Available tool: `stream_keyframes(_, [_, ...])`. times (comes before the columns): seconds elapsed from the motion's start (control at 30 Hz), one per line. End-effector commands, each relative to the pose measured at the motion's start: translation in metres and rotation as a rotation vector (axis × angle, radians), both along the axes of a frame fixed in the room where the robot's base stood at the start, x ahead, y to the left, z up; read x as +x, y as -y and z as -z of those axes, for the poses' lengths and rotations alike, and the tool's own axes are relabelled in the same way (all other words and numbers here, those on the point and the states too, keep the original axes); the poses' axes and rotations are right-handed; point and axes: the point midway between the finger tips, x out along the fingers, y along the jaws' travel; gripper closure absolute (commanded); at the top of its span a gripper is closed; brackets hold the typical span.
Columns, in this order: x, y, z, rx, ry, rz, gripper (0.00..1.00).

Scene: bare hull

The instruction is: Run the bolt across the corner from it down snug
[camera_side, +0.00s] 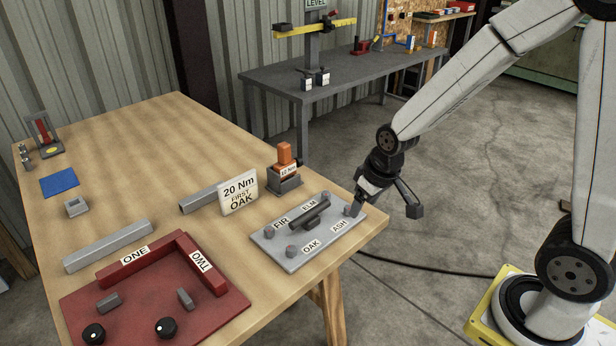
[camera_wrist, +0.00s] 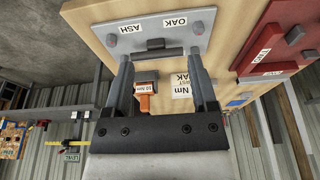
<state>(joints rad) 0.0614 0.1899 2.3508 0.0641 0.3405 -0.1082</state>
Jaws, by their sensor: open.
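A grey plate (camera_side: 283,257) lies at the table's near right corner, labelled FIR, ELM, OAK and ASH, with a dark raised bar (camera_side: 316,214) across its middle. Bolt heads stand at its corners: the FIR bolt (camera_side: 269,232), the OAK bolt (camera_side: 291,251) and the ELM bolt (camera_side: 326,196). The ASH corner is partly hidden by my finger. A card (camera_side: 238,192) reads 20 Nm FIRST OAK. My gripper (camera_side: 384,208) is open and empty, one finger by the ASH corner, the other past the table edge. In the wrist view the plate (camera_wrist: 165,12) lies beyond my fingertips (camera_wrist: 163,58).
An orange tool (camera_side: 284,154) marked 10 Nm stands in a dark holder behind the plate. A red fixture (camera_side: 160,275) marked ONE and TWO, with black knobs, is at front left. Grey bars (camera_side: 106,246) lie on the wooden table (camera_side: 130,150).

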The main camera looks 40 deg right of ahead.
Motion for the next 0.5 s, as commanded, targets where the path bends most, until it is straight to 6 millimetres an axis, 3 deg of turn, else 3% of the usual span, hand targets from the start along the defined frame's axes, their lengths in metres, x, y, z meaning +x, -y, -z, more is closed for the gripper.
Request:
stream_keyframes(0.1, [0.033, 0.013, 0.008, 0.003, 0.013, 0.01, 0.26])
stream_keyframes(0.5, [0.128, 0.066, 0.049, 0.003, 0.067, 0.027, 0.26])
